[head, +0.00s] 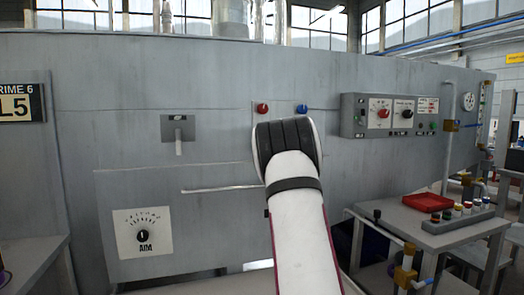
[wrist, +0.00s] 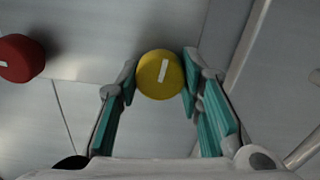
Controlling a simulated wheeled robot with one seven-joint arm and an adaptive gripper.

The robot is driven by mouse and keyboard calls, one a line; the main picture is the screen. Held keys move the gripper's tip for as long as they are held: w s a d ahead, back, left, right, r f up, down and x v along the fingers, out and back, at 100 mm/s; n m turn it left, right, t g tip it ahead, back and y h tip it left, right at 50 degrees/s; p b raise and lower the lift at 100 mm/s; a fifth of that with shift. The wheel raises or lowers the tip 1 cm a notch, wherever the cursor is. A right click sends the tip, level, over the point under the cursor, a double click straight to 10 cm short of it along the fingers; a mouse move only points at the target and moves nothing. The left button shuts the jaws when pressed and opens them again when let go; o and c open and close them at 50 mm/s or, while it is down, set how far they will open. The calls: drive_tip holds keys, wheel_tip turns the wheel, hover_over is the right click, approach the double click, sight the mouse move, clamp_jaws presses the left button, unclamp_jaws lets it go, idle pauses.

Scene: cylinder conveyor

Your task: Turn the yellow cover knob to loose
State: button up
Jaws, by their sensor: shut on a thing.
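The yellow cover knob (wrist: 160,75) is round with a white pointer mark, which stands nearly upright and leans slightly right in the wrist view. My gripper (wrist: 160,83) has its two teal-padded fingers on either side of the knob, shut on it. In the head view my white arm reaches up to the grey panel (head: 215,95), and its dark end hides the yellow knob and the gripper.
A red knob (wrist: 20,58) sits left of the yellow one in the wrist view. The head view shows red (head: 263,108) and blue (head: 302,109) knobs above my arm, a control box (head: 352,117) at right, a dial plate (head: 142,233) lower left, and a side table (head: 455,234) with a red tray (head: 428,202).

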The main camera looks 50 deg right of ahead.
drive_tip(key=n+b, duration=0.2)
drive_tip(key=n, duration=0.1)
drive_tip(key=n+b, duration=0.1)
drive_tip(key=shift+f+n, duration=0.25)
drive_tip(key=shift+n, duration=0.15)
drive_tip(key=n+b, duration=0.3)
drive_tip(key=n, duration=0.1)
drive_tip(key=n+b, duration=0.3)
drive_tip(key=n, duration=0.2)
drive_tip(key=shift+d+f, duration=0.1)
drive_tip(key=shift+n+b, duration=1.15)
drive_tip(key=shift+n, duration=0.75)
drive_tip(key=o, duration=1.2)
drive_tip(key=shift+c, duration=0.2)
drive_tip(key=shift+s+r, duration=0.15)
drive_tip(key=shift+r, duration=0.1)
